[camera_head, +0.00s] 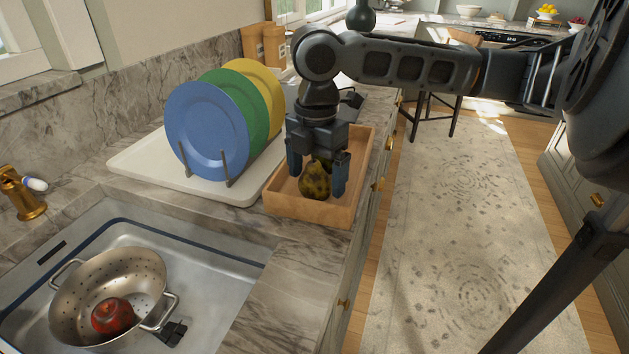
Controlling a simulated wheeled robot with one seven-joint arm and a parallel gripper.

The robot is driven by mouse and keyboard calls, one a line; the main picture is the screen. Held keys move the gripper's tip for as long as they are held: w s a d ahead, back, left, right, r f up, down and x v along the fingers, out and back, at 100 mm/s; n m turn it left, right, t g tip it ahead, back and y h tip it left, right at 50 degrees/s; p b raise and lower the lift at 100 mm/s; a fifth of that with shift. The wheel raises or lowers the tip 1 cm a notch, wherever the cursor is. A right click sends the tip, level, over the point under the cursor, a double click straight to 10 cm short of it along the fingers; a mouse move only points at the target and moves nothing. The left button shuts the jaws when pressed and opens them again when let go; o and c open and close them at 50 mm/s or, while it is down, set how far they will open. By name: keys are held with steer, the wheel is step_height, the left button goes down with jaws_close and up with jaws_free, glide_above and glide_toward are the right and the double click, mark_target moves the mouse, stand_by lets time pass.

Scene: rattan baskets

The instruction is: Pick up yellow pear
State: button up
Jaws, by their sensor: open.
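A yellow pear (314,182) with dark mottling stands in a shallow wooden tray (300,208) on the marble counter. My gripper (317,180) points down over the tray, with one finger on the left of the pear and one on the right. The fingers are apart, and the pear shows between them. I cannot tell whether either finger touches it. The pear's top is partly hidden under the gripper.
A rack on a white tray (193,190) holds a blue plate (205,128), a green plate (258,125) and a yellow plate (270,85), close left of my gripper. A metal colander (90,283) with a red item (112,316) sits in the sink.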

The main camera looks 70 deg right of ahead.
steer(key=shift+f, duration=0.7)
steer(key=shift+c, duration=0.3)
steer(key=c, duration=1.1)
steer(key=shift+r, duration=0.25)
steer(key=shift+c, duration=0.2)
